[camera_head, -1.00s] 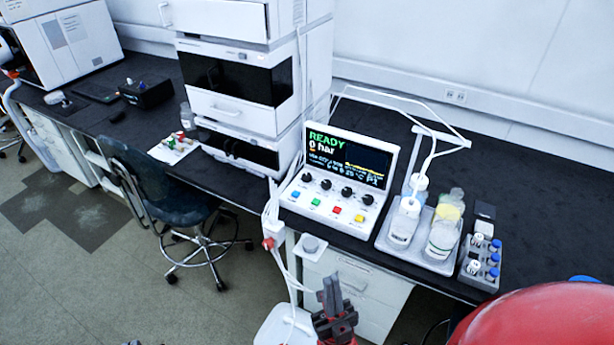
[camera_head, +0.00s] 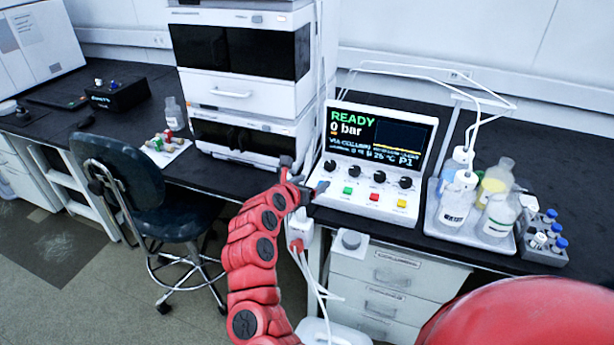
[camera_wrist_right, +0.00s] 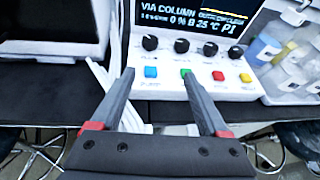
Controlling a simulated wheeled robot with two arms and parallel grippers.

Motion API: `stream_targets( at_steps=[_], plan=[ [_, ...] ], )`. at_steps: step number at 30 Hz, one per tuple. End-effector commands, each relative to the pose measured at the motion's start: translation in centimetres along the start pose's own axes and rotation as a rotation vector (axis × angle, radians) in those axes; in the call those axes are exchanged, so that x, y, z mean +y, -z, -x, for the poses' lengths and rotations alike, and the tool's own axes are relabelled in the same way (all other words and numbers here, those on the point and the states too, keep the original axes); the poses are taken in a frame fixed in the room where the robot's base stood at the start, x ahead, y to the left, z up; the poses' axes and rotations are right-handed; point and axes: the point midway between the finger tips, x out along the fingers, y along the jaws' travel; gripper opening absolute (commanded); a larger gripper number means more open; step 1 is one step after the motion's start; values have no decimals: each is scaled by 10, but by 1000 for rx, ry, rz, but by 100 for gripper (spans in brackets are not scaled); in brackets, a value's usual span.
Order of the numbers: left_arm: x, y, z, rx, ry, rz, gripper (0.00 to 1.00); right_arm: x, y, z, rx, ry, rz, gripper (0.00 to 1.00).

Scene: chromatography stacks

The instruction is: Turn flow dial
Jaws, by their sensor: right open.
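The white control console (camera_head: 335,197) stands on the black bench, with a screen (camera_head: 375,140) reading "READY" and "0 bar". A row of black dials runs below the screen: leftmost dial (camera_head: 330,165), then (camera_head: 352,171) dial, (camera_head: 380,176) dial and rightmost dial (camera_head: 406,182). I cannot read which is the flow dial. My right gripper (camera_head: 303,176) is open and empty at the console's left front corner. In the right wrist view its fingers (camera_wrist_right: 158,76) point at the console, short of the leftmost dial (camera_wrist_right: 150,43). My left gripper is not in view.
Coloured buttons sit below the dials, including a green button (camera_head: 348,190) and a red button (camera_head: 374,196). White instrument stack (camera_head: 240,85) stands left of the console. A tray of bottles (camera_head: 470,232) and vial rack (camera_head: 543,255) stand right. White tubes arch behind.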

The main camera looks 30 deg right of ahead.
Motion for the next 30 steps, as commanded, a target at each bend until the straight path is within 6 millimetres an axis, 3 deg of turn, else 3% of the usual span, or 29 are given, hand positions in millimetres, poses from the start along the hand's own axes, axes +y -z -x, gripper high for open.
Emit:
stream_targets(
  at_steps=[3, 8, 23, 30],
  plan=[
    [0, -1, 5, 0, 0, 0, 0, 14, -9, 1, 0, -54, -66, 78],
    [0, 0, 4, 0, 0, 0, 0, 14, -12, -13, -2, -56, -70, 78],
    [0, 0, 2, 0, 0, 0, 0, 18, -12, -117, -4, -51, -60, 78],
    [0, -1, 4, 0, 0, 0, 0, 24, -11, -151, -5, -57, -57, 78]
  ],
)
